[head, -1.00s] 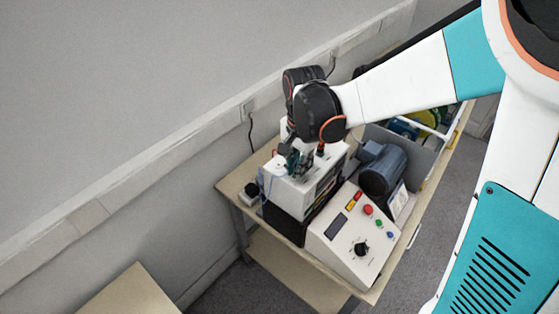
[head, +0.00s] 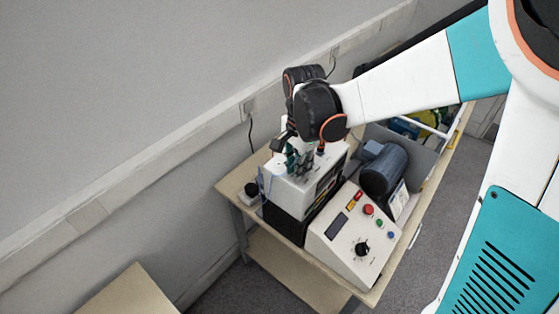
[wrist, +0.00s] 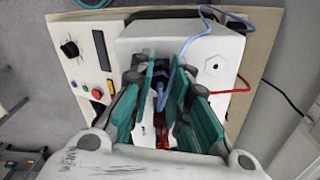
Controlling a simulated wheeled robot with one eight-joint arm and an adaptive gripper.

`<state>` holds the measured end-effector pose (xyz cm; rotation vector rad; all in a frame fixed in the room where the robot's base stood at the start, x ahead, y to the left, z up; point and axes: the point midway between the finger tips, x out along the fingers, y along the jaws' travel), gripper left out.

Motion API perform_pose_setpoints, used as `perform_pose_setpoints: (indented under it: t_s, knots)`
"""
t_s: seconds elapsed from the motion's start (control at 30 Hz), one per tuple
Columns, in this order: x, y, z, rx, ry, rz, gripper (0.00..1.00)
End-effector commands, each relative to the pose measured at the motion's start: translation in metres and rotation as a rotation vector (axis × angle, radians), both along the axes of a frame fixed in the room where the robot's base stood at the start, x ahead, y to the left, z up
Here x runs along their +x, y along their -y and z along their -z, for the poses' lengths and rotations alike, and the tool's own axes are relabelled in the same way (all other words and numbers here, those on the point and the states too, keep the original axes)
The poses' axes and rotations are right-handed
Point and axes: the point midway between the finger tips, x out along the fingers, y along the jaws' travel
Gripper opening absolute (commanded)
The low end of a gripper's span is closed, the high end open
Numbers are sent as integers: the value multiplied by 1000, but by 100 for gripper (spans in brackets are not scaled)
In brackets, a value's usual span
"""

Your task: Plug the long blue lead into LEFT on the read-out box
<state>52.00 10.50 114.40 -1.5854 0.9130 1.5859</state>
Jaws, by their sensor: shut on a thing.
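My gripper (head: 299,160) is over the top of a white box (head: 292,196) in the head view. In the wrist view its teal fingers (wrist: 163,100) are closed around a blue plug (wrist: 162,84), which looks like the end of a blue lead (wrist: 203,25). The lead loops over the white box (wrist: 205,70), which has a round fitting on the face to the right. The fingers hide most of the plug and whatever lies under it. I cannot read a LEFT label, nor tell whether the plug touches a socket.
A sloped control panel (head: 352,232) with a display, knob and coloured buttons stands in front of the white box. A blue-grey motor (head: 384,172) is to its right. A red lead (wrist: 236,89) runs right in the wrist view. The wall is close behind the bench (head: 234,184).

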Motion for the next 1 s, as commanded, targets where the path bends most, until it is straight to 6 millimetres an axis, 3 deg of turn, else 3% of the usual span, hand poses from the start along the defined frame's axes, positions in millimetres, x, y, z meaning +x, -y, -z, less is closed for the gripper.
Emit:
perform_pose_setpoints:
  t_s: [0.17,0.5,0.8,1.0]
  knots:
    - [0,0,0,0,0,111,0]
    - [0,0,0,0,0,141,0]
    - [0,0,0,0,1,422,0]
    - [0,0,0,0,1,471,0]
